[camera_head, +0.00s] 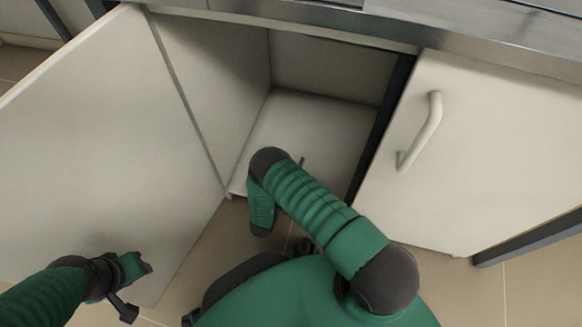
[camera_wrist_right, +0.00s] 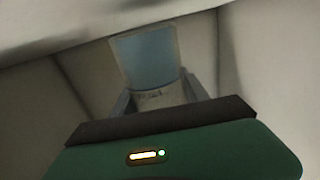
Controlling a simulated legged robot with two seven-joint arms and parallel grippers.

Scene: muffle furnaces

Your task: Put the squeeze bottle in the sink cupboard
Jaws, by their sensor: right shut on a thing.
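The squeeze bottle (camera_wrist_right: 146,58) is bluish and translucent with a paler lower part, and looks slightly tilted in the right wrist view. My right gripper (camera_wrist_right: 160,96) is shut on its lower part, with a finger on either side. In the head view my right arm reaches to the opening of the sink cupboard (camera_head: 310,125) and hides the bottle and most of that gripper. The cupboard's left side is open, showing a pale, bare floor and walls. My left gripper (camera_head: 122,285) is low at the left, in front of the open door; its jaw opening is unclear.
The open cupboard door (camera_head: 100,130) swings out to the left. The closed right door (camera_head: 475,150) has a pale handle (camera_head: 421,131). A dark post (camera_head: 382,125) bounds the opening on the right, and a metal counter edge (camera_head: 440,60) runs above. Beige tiled floor lies below.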

